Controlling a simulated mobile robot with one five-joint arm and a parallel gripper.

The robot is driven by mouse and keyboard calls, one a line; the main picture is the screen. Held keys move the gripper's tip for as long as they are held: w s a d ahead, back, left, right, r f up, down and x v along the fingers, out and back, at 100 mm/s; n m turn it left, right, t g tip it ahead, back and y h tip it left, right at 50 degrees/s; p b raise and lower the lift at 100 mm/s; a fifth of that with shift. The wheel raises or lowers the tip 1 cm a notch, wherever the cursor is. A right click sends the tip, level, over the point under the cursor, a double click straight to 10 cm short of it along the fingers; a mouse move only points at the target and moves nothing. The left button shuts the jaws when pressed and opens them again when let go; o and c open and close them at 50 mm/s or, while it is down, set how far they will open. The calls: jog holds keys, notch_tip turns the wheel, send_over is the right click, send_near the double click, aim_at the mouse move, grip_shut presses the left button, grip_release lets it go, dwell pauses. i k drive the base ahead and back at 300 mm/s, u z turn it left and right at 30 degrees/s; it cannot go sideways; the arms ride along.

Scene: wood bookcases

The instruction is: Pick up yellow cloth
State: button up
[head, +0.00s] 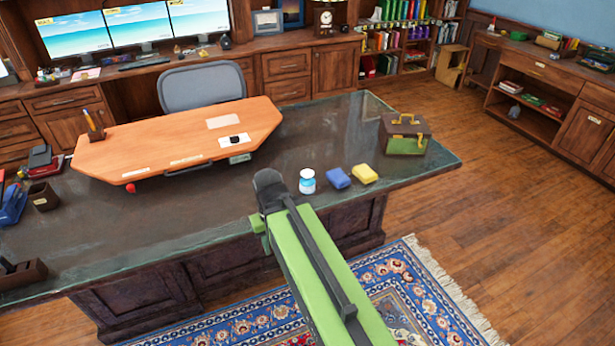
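The yellow cloth (365,174) is a small folded block lying on the dark glass-like top of the desk (300,225), near its front right part. A blue folded cloth (338,178) lies just left of it, close beside it. My green arm reaches up from the bottom of the head view, and its dark end is over the desk's front edge, left of the cloths. The arm is apart from the yellow cloth in the picture. My gripper's fingers do not show; they seem hidden behind or below the arm.
A white-and-blue jar (307,181) stands left of the blue cloth. A brown and green case (404,136) with yellow trim stands right behind the yellow cloth. An orange board (180,140) covers the desk's left middle. A patterned rug (420,290) and open wood floor lie in front and right.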

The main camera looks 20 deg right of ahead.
aim_at(365, 174)
jog(key=z, duration=5.7)
jog(key=i, duration=0.1)
jog(key=z, duration=3)
jog(key=k, duration=1.75)
jog(key=z, duration=1.7)
jog(key=i, duration=0.95)
jog(key=u, duration=0.15)
